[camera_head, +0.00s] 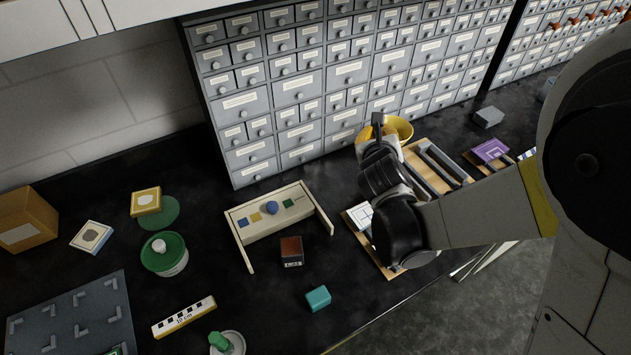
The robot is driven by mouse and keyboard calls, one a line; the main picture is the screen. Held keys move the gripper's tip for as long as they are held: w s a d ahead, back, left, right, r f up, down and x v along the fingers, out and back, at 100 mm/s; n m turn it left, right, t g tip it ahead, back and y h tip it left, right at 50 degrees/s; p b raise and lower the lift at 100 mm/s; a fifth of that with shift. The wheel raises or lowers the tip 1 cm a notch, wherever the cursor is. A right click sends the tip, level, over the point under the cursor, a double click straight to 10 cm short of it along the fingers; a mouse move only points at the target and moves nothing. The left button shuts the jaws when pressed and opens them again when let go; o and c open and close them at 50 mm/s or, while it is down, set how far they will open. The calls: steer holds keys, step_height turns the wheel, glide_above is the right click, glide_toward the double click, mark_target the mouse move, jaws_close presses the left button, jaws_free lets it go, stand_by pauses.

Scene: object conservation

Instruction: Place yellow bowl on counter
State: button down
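The yellow bowl (402,128) is at the upper middle, close to the front of the grey drawer cabinet. My gripper (377,124) is at the bowl's left side and covers part of it. The fingers are small and overlap the bowl, so I cannot tell whether they are open or shut on it. Whether the bowl rests on something or is held up is also hidden. The black counter (215,265) runs along the cabinet and below my arm.
A wooden tray (411,158) with grey bars lies beneath and right of my wrist. A small wooden rack (285,229), a brown cube (291,251) and a teal block (318,298) stand to the left. The grey cabinet (240,102) bounds the back.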

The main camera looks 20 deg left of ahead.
steer(key=b, duration=0.3)
glide_above(339, 169)
step_height(339, 169, down, 5)
steer(key=shift+r, duration=0.1)
step_height(339, 169, down, 4)
steer(key=shift+f+b, duration=0.15)
steer(key=shift+b, duration=0.85)
steer(key=c, duration=1.6)
jaws_free()
